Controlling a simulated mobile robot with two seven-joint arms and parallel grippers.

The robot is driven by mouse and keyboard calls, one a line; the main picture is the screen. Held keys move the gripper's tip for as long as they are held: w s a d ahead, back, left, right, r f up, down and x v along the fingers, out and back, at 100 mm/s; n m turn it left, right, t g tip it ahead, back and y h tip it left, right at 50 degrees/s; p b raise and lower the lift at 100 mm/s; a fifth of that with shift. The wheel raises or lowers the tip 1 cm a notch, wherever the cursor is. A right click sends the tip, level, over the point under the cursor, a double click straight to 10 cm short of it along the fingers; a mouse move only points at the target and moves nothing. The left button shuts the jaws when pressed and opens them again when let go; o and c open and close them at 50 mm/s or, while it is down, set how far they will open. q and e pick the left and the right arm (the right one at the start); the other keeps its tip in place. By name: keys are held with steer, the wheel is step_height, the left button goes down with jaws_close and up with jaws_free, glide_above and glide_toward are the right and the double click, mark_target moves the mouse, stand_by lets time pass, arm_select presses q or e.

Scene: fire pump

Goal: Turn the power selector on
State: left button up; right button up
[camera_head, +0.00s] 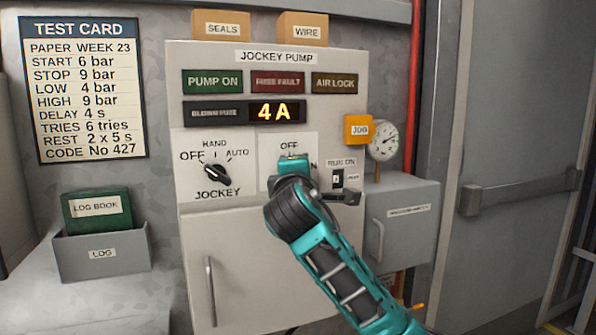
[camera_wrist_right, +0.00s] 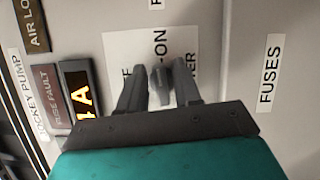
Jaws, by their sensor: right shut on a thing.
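The power selector (camera_wrist_right: 161,82) is a grey knob on a white plate (camera_wrist_right: 120,45) of the jockey pump panel. In the right wrist view it sits between the two fingers of my right gripper (camera_wrist_right: 160,88), which is shut on it. The word ON shows beside the knob; the other labels are partly covered by the fingers. I cannot tell exactly which mark the knob points to. In the head view my right gripper (camera_head: 291,165) covers the knob, and OFF shows above it. My left gripper is not in view.
The JOCKEY selector (camera_head: 217,176) is left of the plate, and the display (camera_head: 277,112) above reads 4 A. An orange JOG box (camera_head: 358,129) and a gauge (camera_head: 383,141) are to the right. A log box (camera_head: 103,255) stands at the left.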

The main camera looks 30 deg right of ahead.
steer(key=shift+m, duration=0.6)
steer(key=o, duration=0.7)
steer(key=v, duration=1.3)
steer(key=shift+r+b, duration=0.15)
steer(key=shift+b, duration=0.2)
steer(key=shift+w, duration=0.1)
